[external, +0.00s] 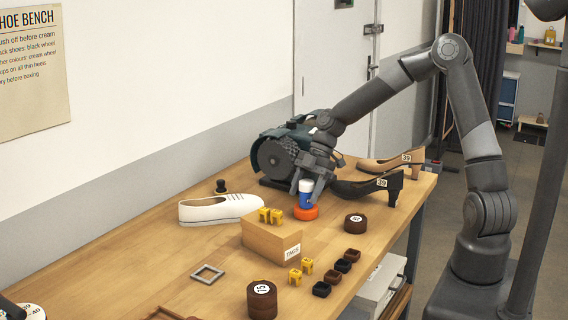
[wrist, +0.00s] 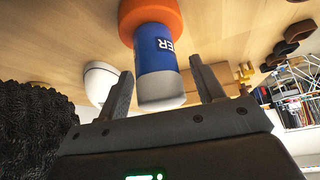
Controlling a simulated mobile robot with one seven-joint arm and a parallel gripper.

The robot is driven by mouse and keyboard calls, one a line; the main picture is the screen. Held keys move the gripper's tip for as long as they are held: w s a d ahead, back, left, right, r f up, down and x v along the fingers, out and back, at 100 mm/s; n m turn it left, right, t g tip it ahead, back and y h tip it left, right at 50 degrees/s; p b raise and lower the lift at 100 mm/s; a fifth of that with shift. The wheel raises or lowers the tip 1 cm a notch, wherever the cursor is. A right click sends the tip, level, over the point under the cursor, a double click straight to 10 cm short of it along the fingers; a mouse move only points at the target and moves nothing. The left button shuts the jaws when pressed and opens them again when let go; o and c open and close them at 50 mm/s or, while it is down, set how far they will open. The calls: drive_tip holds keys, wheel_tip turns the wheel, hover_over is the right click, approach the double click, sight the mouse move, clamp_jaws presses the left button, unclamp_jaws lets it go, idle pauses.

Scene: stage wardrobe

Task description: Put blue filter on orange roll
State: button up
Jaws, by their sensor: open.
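The blue filter (external: 306,197) is a blue cylinder with a white end and stands upright on the orange roll (external: 305,213) on the bench. In the wrist view the blue filter (wrist: 155,62) shows lettering, and its base meets the orange roll (wrist: 150,18). My gripper (external: 312,182) is at the filter's upper part, beside the grinding machine. In the wrist view my gripper (wrist: 160,85) is open, with one finger on each side of the filter's white end and gaps visible between fingers and filter.
The machine with a dark wheel (external: 275,158) stands just behind my gripper. A dark shoe (external: 368,188) and a tan shoe (external: 390,163) are to the right, a white shoe (external: 220,207) to the left. A wooden tags box (external: 270,241) and a brown tin (external: 355,222) stand in front.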

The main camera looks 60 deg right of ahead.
drive_tip(key=v, duration=1)
drive_tip(key=s+a+r+m+t+h, duration=0.1)
drive_tip(key=s+r+m+t+h, duration=0.1)
drive_tip(key=s+m, duration=0.5)
drive_tip(key=s+a+r+m+t+h, duration=0.1)
drive_tip(key=s+r+m+h, duration=0.3)
drive_tip(key=s, duration=1.6)
wheel_tip(320, 180, up, 3)
drive_tip(key=m+t, duration=0.1)
drive_tip(key=m, duration=0.3)
drive_tip(key=shift+a+m, duration=0.3)
drive_tip(key=shift+a, duration=0.1)
